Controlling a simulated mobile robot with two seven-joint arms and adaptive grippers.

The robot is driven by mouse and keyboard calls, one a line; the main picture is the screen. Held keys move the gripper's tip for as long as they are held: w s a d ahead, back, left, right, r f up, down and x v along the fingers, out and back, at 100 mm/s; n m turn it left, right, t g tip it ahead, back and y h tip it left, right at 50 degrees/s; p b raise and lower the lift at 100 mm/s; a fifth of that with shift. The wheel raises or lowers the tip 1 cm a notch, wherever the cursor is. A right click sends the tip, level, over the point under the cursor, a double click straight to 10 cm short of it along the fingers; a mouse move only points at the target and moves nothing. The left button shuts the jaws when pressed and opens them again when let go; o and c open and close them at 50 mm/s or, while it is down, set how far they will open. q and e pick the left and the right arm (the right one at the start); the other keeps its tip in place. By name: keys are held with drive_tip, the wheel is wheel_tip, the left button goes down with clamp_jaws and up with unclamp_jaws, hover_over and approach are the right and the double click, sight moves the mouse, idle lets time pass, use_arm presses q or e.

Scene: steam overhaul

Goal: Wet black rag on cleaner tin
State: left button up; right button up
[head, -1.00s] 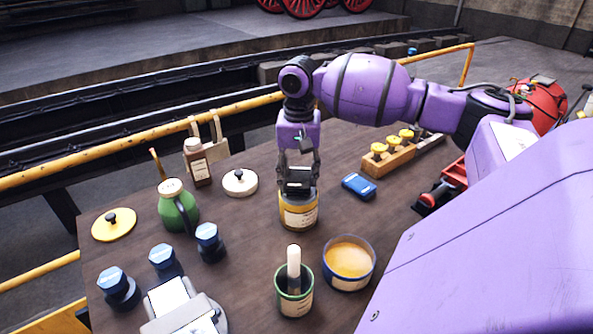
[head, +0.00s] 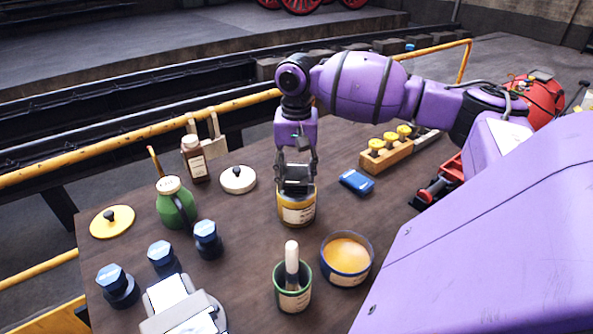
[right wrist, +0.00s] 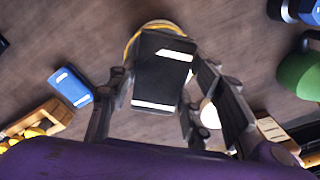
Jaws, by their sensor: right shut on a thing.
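My right gripper (head: 297,172) is shut on a dark block-shaped thing with white stripes, taken as the black rag (head: 296,187). The rag also shows between the fingers in the right wrist view (right wrist: 160,78). It is at the mouth of a yellow-rimmed tin with a cream label (head: 298,214), likely the cleaner tin, whose rim shows in the right wrist view (right wrist: 128,45). The rag and fingers hide most of the tin's opening. I cannot tell how far the rag is inside, or whether it is wet. My left gripper is not in view.
A green-rimmed pot with a pale-handled tool (head: 293,298) and an open tub of orange stuff (head: 347,275) stand in front. A blue box (head: 357,182) is right of the tin. A green jug (head: 176,207) and a white lid (head: 238,180) are left. Bare tabletop surrounds the tin.

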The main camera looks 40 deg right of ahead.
sight(296, 173)
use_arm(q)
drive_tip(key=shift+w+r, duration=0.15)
use_arm(e)
drive_tip(key=shift+f, duration=0.85)
idle(0.8)
drive_tip(key=shift+r+p, duration=2.1)
drive_tip(key=shift+r, duration=1.5)
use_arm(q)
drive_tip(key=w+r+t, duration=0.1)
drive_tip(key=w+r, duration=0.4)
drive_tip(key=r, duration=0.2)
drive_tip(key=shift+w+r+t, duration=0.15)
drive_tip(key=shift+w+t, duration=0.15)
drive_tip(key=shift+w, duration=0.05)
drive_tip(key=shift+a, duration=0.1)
